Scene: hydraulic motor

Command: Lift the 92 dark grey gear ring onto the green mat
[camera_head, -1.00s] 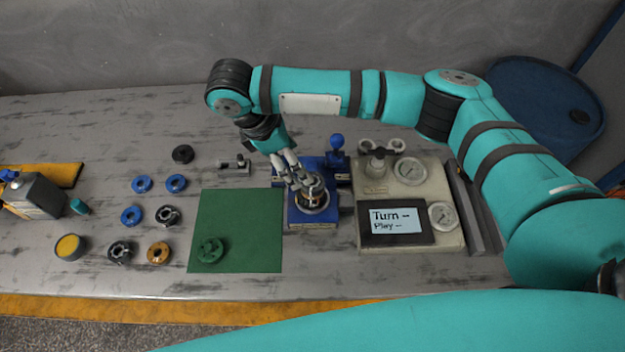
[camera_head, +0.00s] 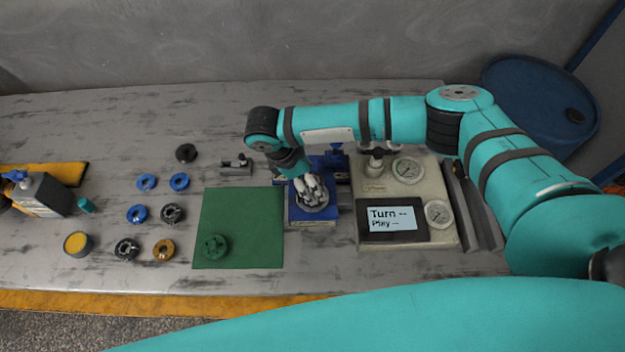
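Dark rings lie left of the green mat (camera_head: 255,225): a dark grey toothed ring (camera_head: 173,213), another (camera_head: 127,250) lower left, and a black ring (camera_head: 186,153) farther back. No number is readable, so I cannot tell which is 92. A green ring (camera_head: 215,247) lies on the mat's lower left. My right gripper (camera_head: 313,196) points down over the round grey metal part (camera_head: 322,208) of the blue fixture (camera_head: 311,222), right of the mat. Its fingers cover much of that part; whether they grip anything is unclear. My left gripper is out of view.
Several blue rings (camera_head: 137,214) and an orange ring (camera_head: 163,250) lie left of the mat. A yellow-topped can (camera_head: 78,244) and a dark jug (camera_head: 48,195) stand farther left. A gauge panel (camera_head: 408,175) stands right of the fixture. Most of the mat is bare.

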